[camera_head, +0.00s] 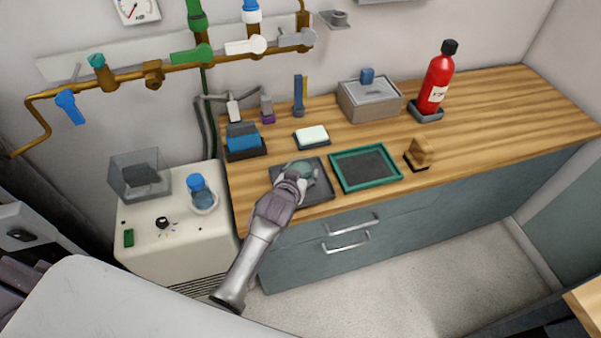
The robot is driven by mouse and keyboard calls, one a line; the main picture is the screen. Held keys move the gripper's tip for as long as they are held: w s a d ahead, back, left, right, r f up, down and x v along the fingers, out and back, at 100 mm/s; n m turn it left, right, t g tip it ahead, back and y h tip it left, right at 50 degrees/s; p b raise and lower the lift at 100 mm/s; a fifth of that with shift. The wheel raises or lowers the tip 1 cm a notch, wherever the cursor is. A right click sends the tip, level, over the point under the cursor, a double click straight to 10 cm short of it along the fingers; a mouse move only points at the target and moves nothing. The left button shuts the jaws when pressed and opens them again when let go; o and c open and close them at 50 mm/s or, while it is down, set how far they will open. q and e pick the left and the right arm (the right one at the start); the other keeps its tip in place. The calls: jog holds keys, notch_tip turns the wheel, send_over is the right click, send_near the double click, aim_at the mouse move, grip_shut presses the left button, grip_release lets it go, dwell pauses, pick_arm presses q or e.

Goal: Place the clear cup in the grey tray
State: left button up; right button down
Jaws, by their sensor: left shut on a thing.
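My left gripper (297,178) reaches over the grey tray (319,191) on the wooden counter. It is shut on the clear cup (303,167), a small see-through greenish shape at its fingertips. The cup is over the tray's back half and is partly hidden by the fingers. I cannot tell whether its base touches the tray floor. My right gripper is not in view.
A green-rimmed tray (337,177) lies just right of the grey tray. A white block on a dark dish (312,136), a blue item (242,136) and a grey box (370,101) stand behind. A red bottle (437,80) and a wooden piece (421,152) are farther right.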

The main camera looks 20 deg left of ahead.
pick_arm(q)
jog(key=shift+s+d, duration=0.1)
jog(key=o, duration=0.8)
jog(key=shift+f, duration=0.1)
jog(key=o, duration=0.4)
jog(key=shift+o, duration=0.2)
jog(key=shift+s+r, duration=0.2)
jog(key=shift+r, duration=0.05)
jog(key=v, duration=1.1)
jog(key=shift+s, duration=0.25)
jog(key=shift+r, duration=0.15)
